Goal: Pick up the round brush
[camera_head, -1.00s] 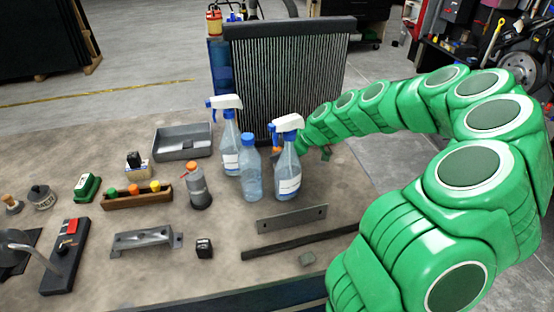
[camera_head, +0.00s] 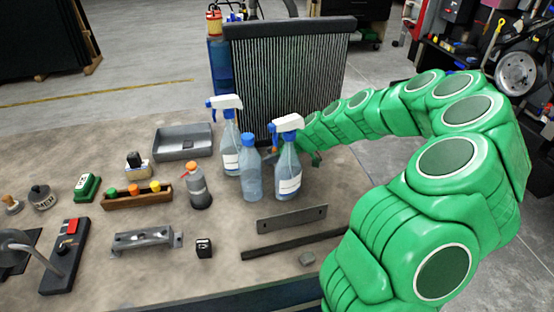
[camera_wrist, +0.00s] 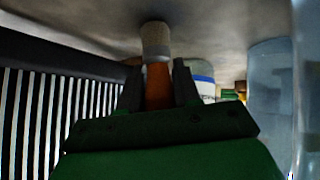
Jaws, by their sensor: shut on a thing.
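The round brush (camera_wrist: 158,82) shows in the wrist view, with an orange-brown handle and a pale, round end pointing to the top of the picture. My gripper (camera_wrist: 158,72) is shut on the handle, one dark finger on each side. The pale end is close to the tan-grey surface; I cannot tell whether it touches. In the head view my gripper is behind the right spray bottle (camera_head: 288,170), in front of the radiator, and the bottle hides most of it and the brush.
The radiator (camera_head: 290,80) stands close by, and its slats fill the left of the wrist view (camera_wrist: 45,105). A second spray bottle (camera_head: 231,150) and a blue-capped bottle (camera_head: 251,175) crowd the gripper. A grey tray (camera_head: 183,143) lies to the left. The front tabletop holds metal bars.

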